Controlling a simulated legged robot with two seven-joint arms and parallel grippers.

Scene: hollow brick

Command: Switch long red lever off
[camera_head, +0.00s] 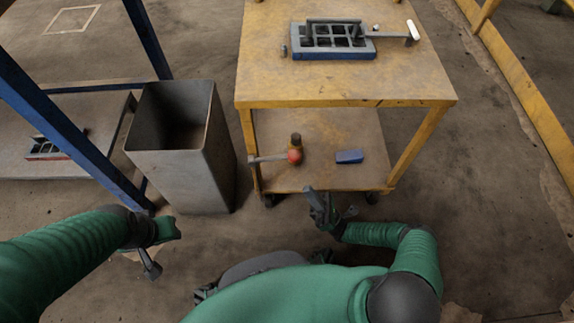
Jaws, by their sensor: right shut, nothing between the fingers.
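No long red lever is clearly recognisable. A red rounded part (295,157) sits on the cart's lower shelf, with a grey bar reaching left from it and a dark-topped yellowish piece behind it; I cannot tell whether it is the lever. My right gripper (325,208) is shut and empty, just in front of the shelf's front edge, below and right of the red part and apart from it. My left gripper (152,262) is at the lower left, in front of the grey bin, away from the cart; its fingers are too small to read.
The yellow cart (270,80) carries a blue-grey mould (365,54) and a light-ended handle (411,34) on top. A blue block (349,157) lies on the lower shelf. A tall grey bin (185,165) and blue frame posts (70,130) stand left. Floor right of the cart is clear.

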